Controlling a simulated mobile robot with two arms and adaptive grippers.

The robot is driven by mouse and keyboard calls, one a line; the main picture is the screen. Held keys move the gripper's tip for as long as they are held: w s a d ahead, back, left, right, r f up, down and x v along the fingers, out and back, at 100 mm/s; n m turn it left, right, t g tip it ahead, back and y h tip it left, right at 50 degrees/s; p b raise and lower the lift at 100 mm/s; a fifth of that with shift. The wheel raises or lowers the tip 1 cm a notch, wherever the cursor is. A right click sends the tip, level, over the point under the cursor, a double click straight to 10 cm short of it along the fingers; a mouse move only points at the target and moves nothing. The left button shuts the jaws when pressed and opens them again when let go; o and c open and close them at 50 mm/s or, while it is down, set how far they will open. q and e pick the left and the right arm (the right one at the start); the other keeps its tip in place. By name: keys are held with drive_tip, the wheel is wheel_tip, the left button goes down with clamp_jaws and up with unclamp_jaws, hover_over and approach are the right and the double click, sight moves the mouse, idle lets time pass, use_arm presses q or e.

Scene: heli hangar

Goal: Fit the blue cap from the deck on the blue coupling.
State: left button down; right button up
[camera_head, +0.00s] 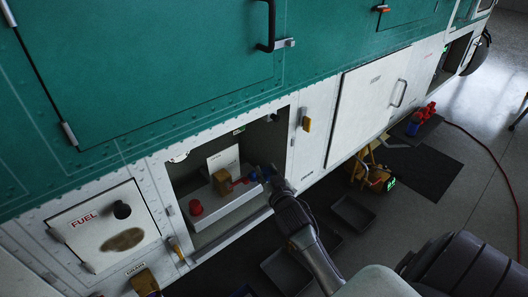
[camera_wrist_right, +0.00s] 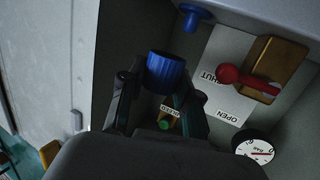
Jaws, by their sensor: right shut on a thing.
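My right gripper (camera_wrist_right: 165,85) is shut on the blue cap (camera_wrist_right: 168,72), a ribbed blue cylinder between its fingertips in the right wrist view. The blue coupling (camera_wrist_right: 193,17) is a smaller blue fitting with a flange on the bay wall, at the top of that view. The cap and the coupling appear apart, with the coupling above and slightly right of the cap. In the head view my right gripper (camera_head: 272,182) reaches into the open bay in the white lower panel. Blue shows beside its fingertips there, but cap and coupling are hard to separate. My left gripper is not in view.
A brass block (camera_wrist_right: 277,70) with a red lever (camera_wrist_right: 248,80) and a gauge (camera_wrist_right: 253,148) sit right of the cap. A red cap (camera_head: 196,207) is at the bay's left. Grey trays (camera_head: 352,212) lie on the floor below, near a yellow device (camera_head: 376,178).

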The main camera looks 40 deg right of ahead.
sight(254, 172)
drive_tip(key=shift+w+b, duration=0.4)
drive_tip(key=shift+w, duration=0.05)
drive_tip(key=shift+w+a+f+b, duration=0.1)
drive_tip(key=shift+w+b, duration=0.45)
drive_tip(key=shift+w, duration=0.45)
drive_tip(key=shift+w+a+f+b, duration=0.1)
drive_tip(key=shift+w+b, duration=0.45)
drive_tip(key=shift+w, duration=0.45)
drive_tip(key=shift+w+f+b, duration=0.25)
drive_tip(key=shift+w+b, duration=0.1)
drive_tip(key=shift+w, duration=0.15)
drive_tip(key=shift+w+f+b, duration=0.25)
drive_tip(key=shift+w+b, duration=0.05)
drive_tip(key=shift+w, duration=0.2)
drive_tip(key=shift+s+f, duration=0.15)
drive_tip(key=shift+f, duration=0.6)
